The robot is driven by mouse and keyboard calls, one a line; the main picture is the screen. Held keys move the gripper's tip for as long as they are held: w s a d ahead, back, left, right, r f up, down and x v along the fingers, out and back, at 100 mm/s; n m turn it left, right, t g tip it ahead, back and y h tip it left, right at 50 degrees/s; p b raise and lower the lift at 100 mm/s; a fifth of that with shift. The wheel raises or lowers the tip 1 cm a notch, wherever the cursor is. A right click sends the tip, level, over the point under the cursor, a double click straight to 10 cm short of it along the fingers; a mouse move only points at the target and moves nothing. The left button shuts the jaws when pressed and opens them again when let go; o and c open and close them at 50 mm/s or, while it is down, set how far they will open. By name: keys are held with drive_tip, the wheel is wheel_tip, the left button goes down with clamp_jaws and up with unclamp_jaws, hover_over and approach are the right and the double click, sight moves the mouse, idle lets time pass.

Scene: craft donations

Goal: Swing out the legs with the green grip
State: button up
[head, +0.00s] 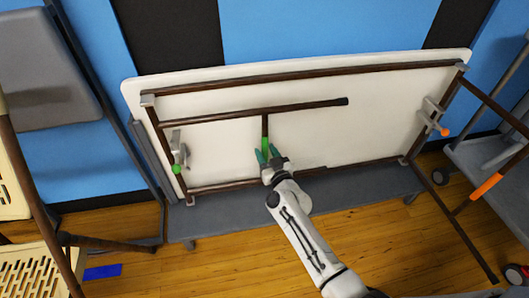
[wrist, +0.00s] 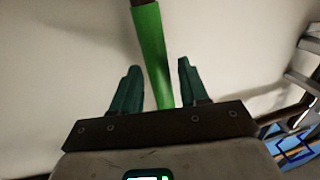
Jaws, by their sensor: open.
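A folding table with a white underside (head: 380,118) stands on its long edge, underside facing me. Its left leg frame (head: 215,118) lies folded flat near the underside. A short bar from that frame carries the green grip (head: 265,144), which also shows in the wrist view (wrist: 152,50). My gripper (head: 267,155) is at the lower end of the green grip. In the wrist view, my gripper's fingers (wrist: 158,90) are open, one on each side of the grip, with gaps visible. The right leg frame with an orange grip (head: 486,187) is swung out toward me.
A latch with a green knob (head: 177,169) is at the table's left, one with an orange knob (head: 445,132) at its right. A grey cart (head: 225,217) is under the table. Cream perforated chairs (head: 30,268) stand left; another grey cart (head: 490,160) stands right.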

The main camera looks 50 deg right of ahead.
drive_tip(key=shift+w+d, duration=0.3)
drive_tip(key=shift+w, duration=0.35)
drive_tip(key=shift+c, duration=0.2)
clamp_jaws()
